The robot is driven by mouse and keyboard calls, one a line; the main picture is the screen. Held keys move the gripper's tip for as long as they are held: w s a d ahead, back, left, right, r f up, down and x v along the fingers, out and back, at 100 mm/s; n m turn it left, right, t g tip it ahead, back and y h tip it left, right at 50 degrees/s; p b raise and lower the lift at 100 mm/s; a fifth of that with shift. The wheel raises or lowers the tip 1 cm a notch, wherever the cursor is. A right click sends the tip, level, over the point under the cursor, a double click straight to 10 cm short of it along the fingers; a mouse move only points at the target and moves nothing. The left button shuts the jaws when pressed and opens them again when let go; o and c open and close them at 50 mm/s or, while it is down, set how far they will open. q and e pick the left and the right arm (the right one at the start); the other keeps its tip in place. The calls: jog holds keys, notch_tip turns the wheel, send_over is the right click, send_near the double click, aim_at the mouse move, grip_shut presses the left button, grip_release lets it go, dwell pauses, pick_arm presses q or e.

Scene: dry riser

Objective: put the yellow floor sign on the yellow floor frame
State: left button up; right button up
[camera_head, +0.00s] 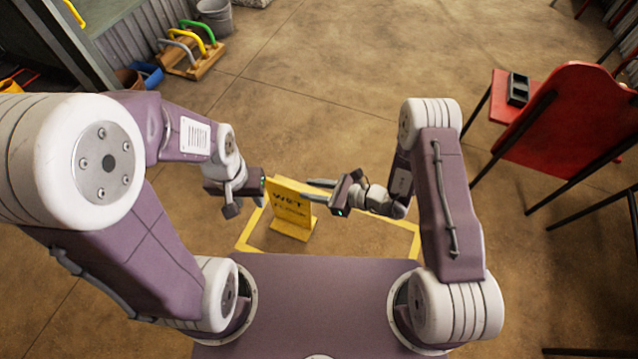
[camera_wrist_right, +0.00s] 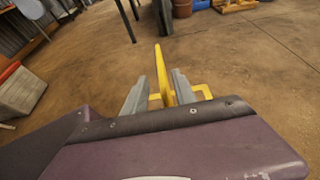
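The yellow floor sign (camera_head: 291,209), lettered "WET", stands upright between my grippers in the head view. It appears over the left part of the yellow floor frame (camera_head: 413,240), a thin outline partly hidden by my arms and base. I cannot tell whether its foot touches the floor. My left gripper (camera_head: 266,186) is at the sign's left edge; its fingertips are hidden. My right gripper (camera_head: 316,190) is at the sign's right edge with fingers apart. In the right wrist view, the sign (camera_wrist_right: 161,72) shows edge-on between the spread fingers of my right gripper (camera_wrist_right: 160,88).
A red chair (camera_head: 570,115) stands at the right. A wooden rack (camera_head: 192,62) with coloured handles and a grey bucket (camera_head: 216,17) are at the back left. The concrete floor (camera_head: 330,95) beyond the sign is clear.

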jog(key=v, duration=0.2)
jog(key=shift+s+d+r+p, duration=0.1)
jog(key=shift+s+d+p, duration=0.05)
jog(key=shift+d+p, duration=0.2)
jog(key=s+d+r+n+g+h, duration=0.2)
jog(key=s+r+n+g, duration=0.2)
jog(key=s+n, duration=0.2)
jog(key=s+d+r+n+g+h, duration=0.3)
jog(key=s+r+n+g, duration=0.15)
jog(key=s+n, duration=0.25)
jog(key=w+d+r+n+t+h, duration=0.1)
jog(key=d+r+n+t+h, duration=0.1)
jog(key=d, duration=0.5)
jog(key=w+d+r+n+t+h, duration=0.2)
jog(key=d+r+n+t+h, duration=0.1)
jog(key=d+n+h, duration=0.2)
jog(key=shift+w+d+n, duration=0.3)
jog(key=shift+d+n, duration=0.6)
jog(key=shift+d, duration=0.25)
